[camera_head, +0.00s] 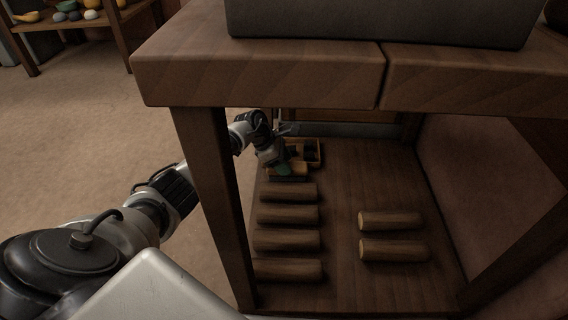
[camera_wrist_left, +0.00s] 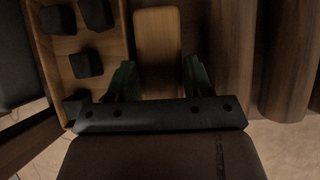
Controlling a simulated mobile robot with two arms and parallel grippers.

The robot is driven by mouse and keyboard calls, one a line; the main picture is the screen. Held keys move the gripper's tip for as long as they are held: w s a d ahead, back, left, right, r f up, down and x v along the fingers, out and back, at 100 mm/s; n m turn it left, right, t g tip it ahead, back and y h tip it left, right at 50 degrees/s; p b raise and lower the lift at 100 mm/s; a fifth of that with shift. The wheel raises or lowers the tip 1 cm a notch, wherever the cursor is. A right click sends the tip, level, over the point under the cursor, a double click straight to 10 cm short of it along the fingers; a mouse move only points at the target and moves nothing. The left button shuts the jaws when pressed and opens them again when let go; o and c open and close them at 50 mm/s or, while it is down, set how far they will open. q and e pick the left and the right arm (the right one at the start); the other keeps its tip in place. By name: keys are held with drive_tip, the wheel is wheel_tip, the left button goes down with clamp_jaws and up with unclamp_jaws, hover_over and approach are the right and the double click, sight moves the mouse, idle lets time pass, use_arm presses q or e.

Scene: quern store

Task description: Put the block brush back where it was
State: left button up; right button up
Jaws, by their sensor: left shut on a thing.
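The block brush (camera_wrist_left: 157,38) shows in the left wrist view as a plain light-wood block with rounded corners. My left gripper (camera_wrist_left: 160,76) is shut on it, with one green fingertip on each side. In the head view my left gripper (camera_head: 283,166) reaches past the table leg to the far left part of the low shelf. The brush (camera_head: 291,178) shows there only in part, beside the open wooden box and behind the row of logs. Its bristles are hidden. I cannot tell whether it touches the shelf. My right gripper is not in view.
The wooden box (camera_head: 318,153) holds several dark blocks (camera_wrist_left: 87,63). Several logs (camera_head: 288,215) lie in a row on the shelf (camera_head: 340,284), with two more (camera_head: 392,251) to the right. The table leg (camera_head: 206,190) and thick top (camera_head: 262,72) hem in my arm.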

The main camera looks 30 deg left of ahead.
use_arm(q)
drive_tip(key=o, duration=0.8)
drive_tip(key=shift+f, duration=0.1)
drive_tip(key=shift+r, duration=0.25)
drive_tip(key=p+v, duration=0.7)
drive_tip(key=v, duration=0.4)
drive_tip(key=shift+s+a+r+p, duration=0.2)
drive_tip(key=shift+a+r+p, duration=0.05)
drive_tip(key=shift+p, duration=0.05)
drive_tip(key=shift+s, duration=0.1)
